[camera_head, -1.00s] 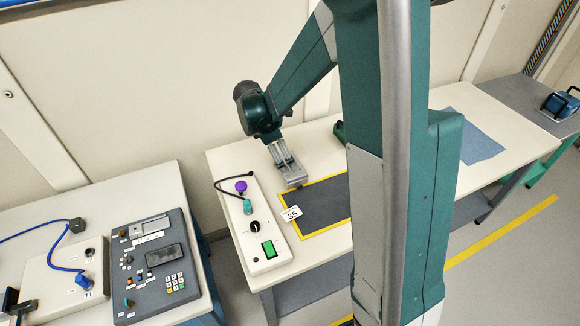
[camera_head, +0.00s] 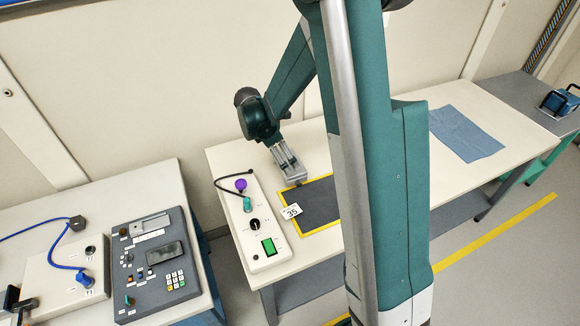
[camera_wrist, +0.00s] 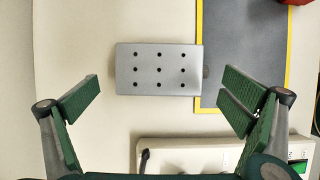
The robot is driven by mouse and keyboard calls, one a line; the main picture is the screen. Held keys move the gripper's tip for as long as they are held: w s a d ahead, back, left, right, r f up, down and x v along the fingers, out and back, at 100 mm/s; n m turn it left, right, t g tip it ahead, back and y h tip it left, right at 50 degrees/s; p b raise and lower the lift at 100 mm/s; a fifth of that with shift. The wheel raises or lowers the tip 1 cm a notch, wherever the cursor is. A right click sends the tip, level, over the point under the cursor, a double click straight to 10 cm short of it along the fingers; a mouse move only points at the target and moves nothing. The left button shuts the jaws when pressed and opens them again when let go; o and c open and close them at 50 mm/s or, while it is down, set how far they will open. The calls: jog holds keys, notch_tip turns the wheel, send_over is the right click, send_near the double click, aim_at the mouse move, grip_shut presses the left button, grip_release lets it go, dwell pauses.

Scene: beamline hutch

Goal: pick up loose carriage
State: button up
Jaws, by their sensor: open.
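The loose carriage (camera_wrist: 158,69) is a grey rectangular plate with rows of dark holes. In the wrist view it lies flat on the pale tabletop, its right end over the yellow border of a dark mat. My gripper (camera_wrist: 163,88) is open, its green fingers wide apart, one to each side of the carriage and not touching it. In the head view my gripper (camera_head: 284,157) points down near the mat's left corner; there the grey parts at its tip are hard to tell apart from the carriage.
A white control box (camera_head: 262,235) with a purple knob, black cable and green screen stands close by. The dark mat (camera_head: 322,203) carries a "35" label. A blue cloth (camera_head: 466,133) lies to the right. A grey panel (camera_head: 150,262) sits on the left table.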

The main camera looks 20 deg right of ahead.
jog(key=shift+d+f, duration=0.15)
jog(key=shift+f, duration=0.25)
jog(key=shift+b+x, duration=0.5)
jog(key=shift+x, duration=2.1)
jog(key=shift+d, duration=0.1)
jog(key=c, duration=1)
